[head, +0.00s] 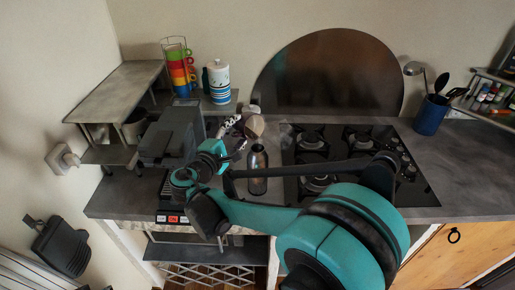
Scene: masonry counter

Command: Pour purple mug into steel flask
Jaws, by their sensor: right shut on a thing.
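The steel flask (258,172) stands upright on the counter, dark and narrow-necked, just left of the stove. The purple mug (253,127) is above and slightly left of the flask's mouth in the picture. It looks tilted, with a tan round face showing and its purple side partly hidden by the fingers. My right gripper (236,130) is shut on the mug, its arm reaching in from the right and bending around the flask's left side. Whether the mug is directly over the flask's mouth I cannot tell. My left gripper is not in view.
A dark coffee machine (170,137) stands left of my right wrist. Behind it are a rack of stacked coloured cups (180,67) and a white-and-blue canister (218,80). The stove (340,143) lies right of the flask. A blue utensil pot (430,116) stands farther right.

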